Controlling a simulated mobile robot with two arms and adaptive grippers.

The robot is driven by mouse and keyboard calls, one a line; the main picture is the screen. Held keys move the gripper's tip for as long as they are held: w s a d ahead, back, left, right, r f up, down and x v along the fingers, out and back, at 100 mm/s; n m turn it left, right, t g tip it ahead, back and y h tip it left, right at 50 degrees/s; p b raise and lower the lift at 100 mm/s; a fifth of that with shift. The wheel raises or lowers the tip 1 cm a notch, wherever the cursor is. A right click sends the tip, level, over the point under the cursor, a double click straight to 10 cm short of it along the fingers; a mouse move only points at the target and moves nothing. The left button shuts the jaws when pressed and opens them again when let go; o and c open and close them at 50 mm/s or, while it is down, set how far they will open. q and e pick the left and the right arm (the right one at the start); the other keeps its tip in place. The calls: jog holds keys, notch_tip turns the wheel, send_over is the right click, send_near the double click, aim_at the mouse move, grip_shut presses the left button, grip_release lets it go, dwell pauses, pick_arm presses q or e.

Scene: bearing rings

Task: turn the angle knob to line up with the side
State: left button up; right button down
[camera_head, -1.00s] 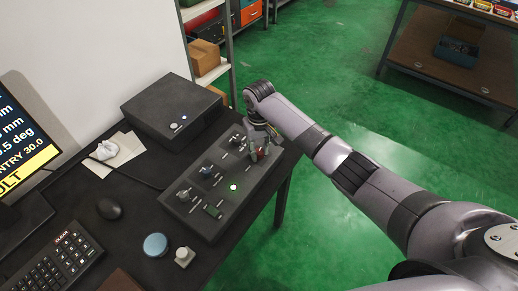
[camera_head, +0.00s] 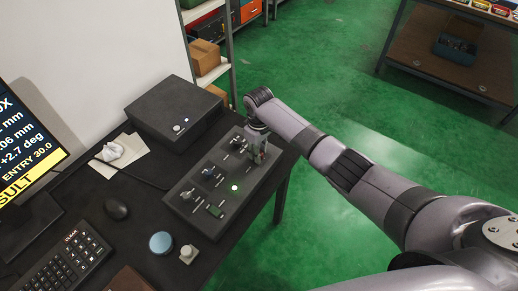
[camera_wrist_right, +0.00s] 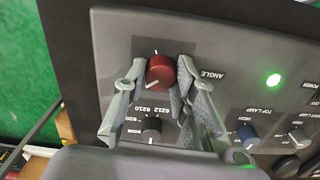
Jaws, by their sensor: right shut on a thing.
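The angle knob (camera_wrist_right: 160,72) is dark red and round, beside the ANGLE label in the right wrist view. Its white pointer line slants toward the lower left in that picture. My right gripper (camera_wrist_right: 161,66) has one finger on each side of the knob and is shut on it. In the head view my right gripper (camera_head: 258,158) reaches down onto the far right end of the control panel (camera_head: 205,225) and mostly hides the knob. The monitor (camera_head: 30,135) shows +2.7 deg and ENTRY 30.0, partly cut off. My left gripper is not in view.
A black selector knob (camera_wrist_right: 151,128) with number labels sits near the angle knob. A blue TOP LAMP knob (camera_wrist_right: 248,132) and a lit green lamp (camera_wrist_right: 273,80) are farther along the panel. A dark box (camera_head: 175,110) stands behind. A mouse (camera_head: 116,209) and keyboard (camera_head: 62,262) lie left.

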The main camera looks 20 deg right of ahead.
jog(key=c, duration=1.3)
grip_release()
notch_tip(320, 180, up, 12)
